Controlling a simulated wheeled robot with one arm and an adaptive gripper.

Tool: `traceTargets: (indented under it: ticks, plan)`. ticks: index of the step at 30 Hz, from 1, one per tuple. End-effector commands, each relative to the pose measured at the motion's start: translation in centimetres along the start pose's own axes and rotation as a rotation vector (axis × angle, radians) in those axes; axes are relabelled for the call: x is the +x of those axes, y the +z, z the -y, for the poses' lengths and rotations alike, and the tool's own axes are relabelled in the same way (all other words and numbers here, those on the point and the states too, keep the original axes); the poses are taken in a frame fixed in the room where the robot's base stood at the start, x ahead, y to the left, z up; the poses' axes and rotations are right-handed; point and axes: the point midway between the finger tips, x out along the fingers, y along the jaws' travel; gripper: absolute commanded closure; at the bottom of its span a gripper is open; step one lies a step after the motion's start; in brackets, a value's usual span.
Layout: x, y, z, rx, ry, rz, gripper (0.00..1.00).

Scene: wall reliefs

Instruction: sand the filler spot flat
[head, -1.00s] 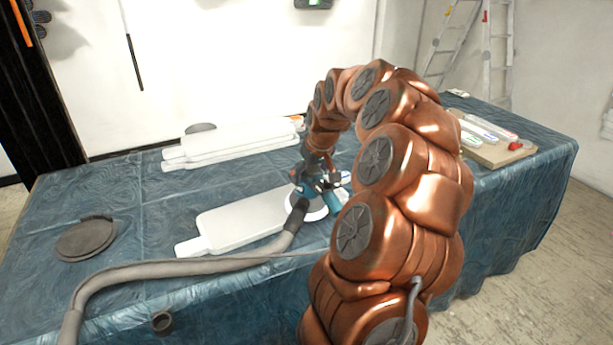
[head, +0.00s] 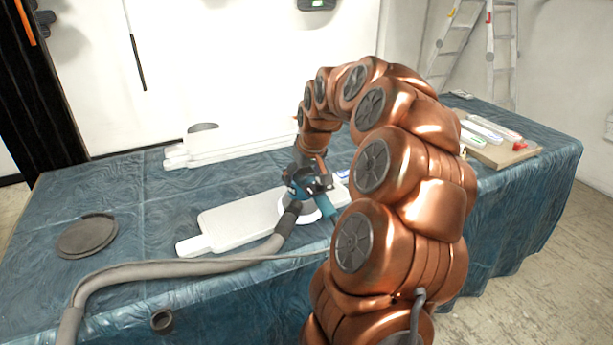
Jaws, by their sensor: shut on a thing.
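A white relief panel (head: 237,222) with a narrow tab at its left end lies flat on the covered table (head: 130,205). My gripper (head: 311,178) is shut on a blue and dark sander (head: 322,202). The sander's round pale pad (head: 303,210) is over the panel's right part; I cannot tell whether it touches. A thick grey hose (head: 180,268) runs from the sander to the left front. The filler spot cannot be made out, and the sander and my arm cover the panel's right end.
Stacked white panels (head: 225,150) lie at the back of the table. Grey discs (head: 87,237) lie at the left. A board with tubes (head: 497,148) is at the right. A ladder (head: 490,50) leans behind. The table between the discs and stack is clear.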

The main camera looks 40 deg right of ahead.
Motion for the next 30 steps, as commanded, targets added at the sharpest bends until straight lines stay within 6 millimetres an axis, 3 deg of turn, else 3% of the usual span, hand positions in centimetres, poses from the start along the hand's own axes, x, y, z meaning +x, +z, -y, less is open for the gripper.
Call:
traceTargets:
  ticks: [30]
  plan:
    - [0.0,0.1,3.4,-0.001,0.000,-0.004,0.74]
